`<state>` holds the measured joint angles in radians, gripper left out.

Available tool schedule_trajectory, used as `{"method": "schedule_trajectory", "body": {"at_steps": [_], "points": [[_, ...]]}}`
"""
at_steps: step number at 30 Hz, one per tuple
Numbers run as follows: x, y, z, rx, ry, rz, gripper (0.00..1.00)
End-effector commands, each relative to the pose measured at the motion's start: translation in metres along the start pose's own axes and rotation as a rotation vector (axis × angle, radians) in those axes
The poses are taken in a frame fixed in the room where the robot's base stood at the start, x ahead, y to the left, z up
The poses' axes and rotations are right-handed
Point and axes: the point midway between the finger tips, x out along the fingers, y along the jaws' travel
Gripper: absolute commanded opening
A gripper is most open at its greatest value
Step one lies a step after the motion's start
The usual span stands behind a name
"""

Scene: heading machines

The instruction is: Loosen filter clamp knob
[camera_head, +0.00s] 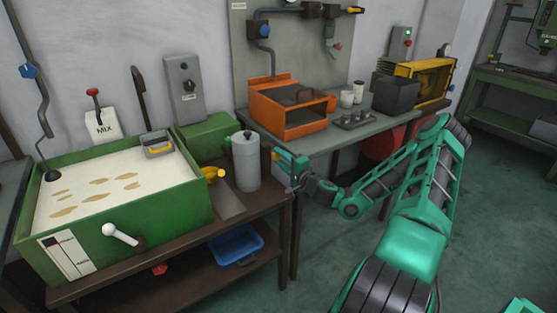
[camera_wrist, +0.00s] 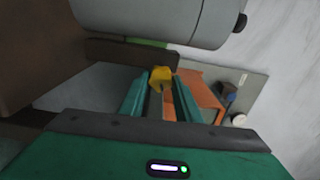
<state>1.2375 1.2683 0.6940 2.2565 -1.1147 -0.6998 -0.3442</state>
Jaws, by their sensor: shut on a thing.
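The grey filter cylinder (camera_head: 246,163) stands upright on the brown bench, with a dark knob on its lid. In the wrist view the cylinder (camera_wrist: 155,15) lies across the top of the picture. A small yellow knob (camera_wrist: 160,75) shows between my fingertips, beside the cylinder; I take it to be the clamp knob. My gripper (camera_head: 281,157) is just right of the cylinder in the head view, where it hides the knob. In the wrist view my gripper (camera_wrist: 160,87) is shut on the yellow knob, with one teal finger on each side.
A green tank (camera_head: 160,230) of pale liquid, with a white lever (camera_head: 122,234), stands left. A yellow fitting (camera_head: 215,174) sits left of the cylinder. An orange box (camera_head: 292,120) stands on the grey table behind. A blue bin (camera_head: 237,245) is on the lower shelf.

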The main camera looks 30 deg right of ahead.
Motion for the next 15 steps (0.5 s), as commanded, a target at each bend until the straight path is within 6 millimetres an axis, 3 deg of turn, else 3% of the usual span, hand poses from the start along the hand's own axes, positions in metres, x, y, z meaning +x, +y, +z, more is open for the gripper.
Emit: {"method": "schedule_trajectory", "body": {"at_steps": [15], "points": [[-0.0006,0.0051,-0.0012,0.487,0.005,0.004,0.07]]}}
